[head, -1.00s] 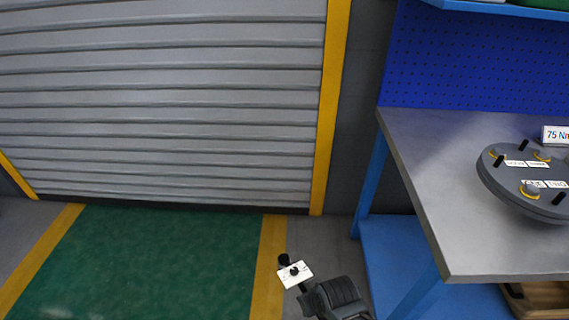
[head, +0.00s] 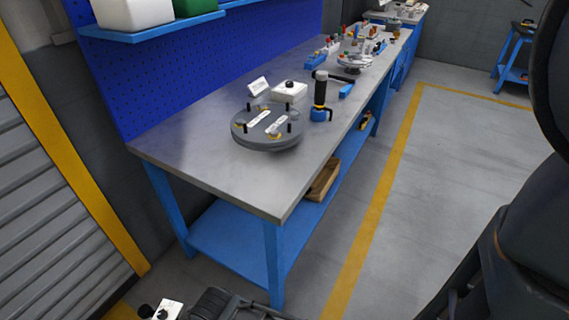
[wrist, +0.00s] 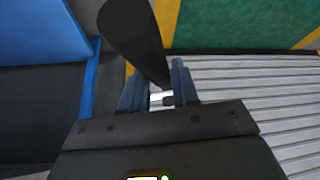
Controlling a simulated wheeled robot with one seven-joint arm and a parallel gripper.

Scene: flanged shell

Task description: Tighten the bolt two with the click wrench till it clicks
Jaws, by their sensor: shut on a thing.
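The round grey flanged cover (head: 267,143) lies on the near end of the workbench, with upright black studs, yellow-ringed bolts and white labels. A yellow-ringed bolt (head: 272,134) sits at its front beside a label. The label is too small to read now, so I cannot be sure which is bolt two.
The workbench (head: 190,160) has a clear near corner. A white box (head: 289,92) and small card (head: 258,86) stand behind. Floor (head: 425,190) right of the bench is open.

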